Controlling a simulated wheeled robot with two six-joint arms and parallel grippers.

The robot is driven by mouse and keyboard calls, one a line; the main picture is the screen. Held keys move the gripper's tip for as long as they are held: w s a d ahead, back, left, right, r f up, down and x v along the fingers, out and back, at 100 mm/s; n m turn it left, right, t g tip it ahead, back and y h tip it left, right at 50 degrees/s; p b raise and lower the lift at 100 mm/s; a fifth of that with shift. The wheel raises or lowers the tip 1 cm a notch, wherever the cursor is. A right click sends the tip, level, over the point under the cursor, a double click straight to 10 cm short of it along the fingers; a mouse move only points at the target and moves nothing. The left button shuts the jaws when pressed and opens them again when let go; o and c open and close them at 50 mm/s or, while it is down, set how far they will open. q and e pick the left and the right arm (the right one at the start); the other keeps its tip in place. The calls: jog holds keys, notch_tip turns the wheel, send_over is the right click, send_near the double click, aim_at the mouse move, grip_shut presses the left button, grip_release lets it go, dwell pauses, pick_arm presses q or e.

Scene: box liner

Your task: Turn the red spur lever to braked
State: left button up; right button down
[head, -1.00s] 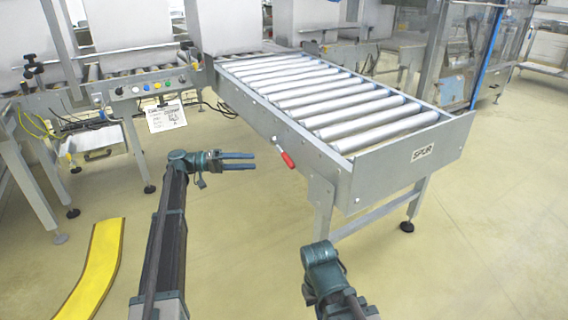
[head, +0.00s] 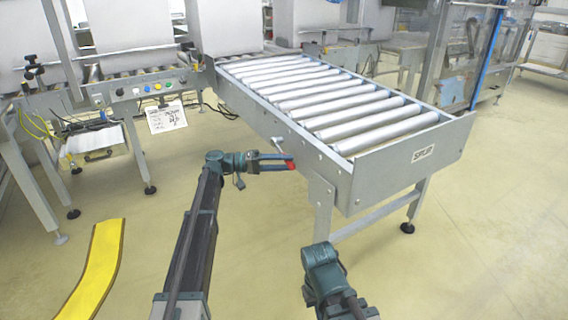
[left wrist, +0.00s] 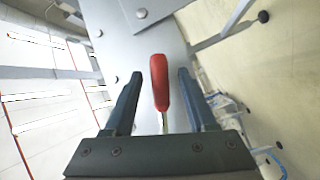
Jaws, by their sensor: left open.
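The red spur lever (head: 290,166) is on the near side plate of the roller conveyor marked SPUR. In the head view most of its red grip is hidden by my left gripper (head: 274,163), and a red bit shows at the fingertips. In the left wrist view the red grip (left wrist: 160,85) stands between the two fingers, with a visible gap on each side. My left gripper (left wrist: 158,76) is open around the grip and not closed on it. My right gripper is not in view; only part of my right arm shows at the bottom of the head view.
The spur conveyor (head: 348,183) has bare rollers and legs on the floor. To the left stands a main line with a button panel (head: 150,88) and a hanging paper sheet (head: 167,117). A yellow strip (head: 92,270) lies on the floor. Floor at the right is clear.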

pick_arm(q)
grip_shut()
dwell(1.4)
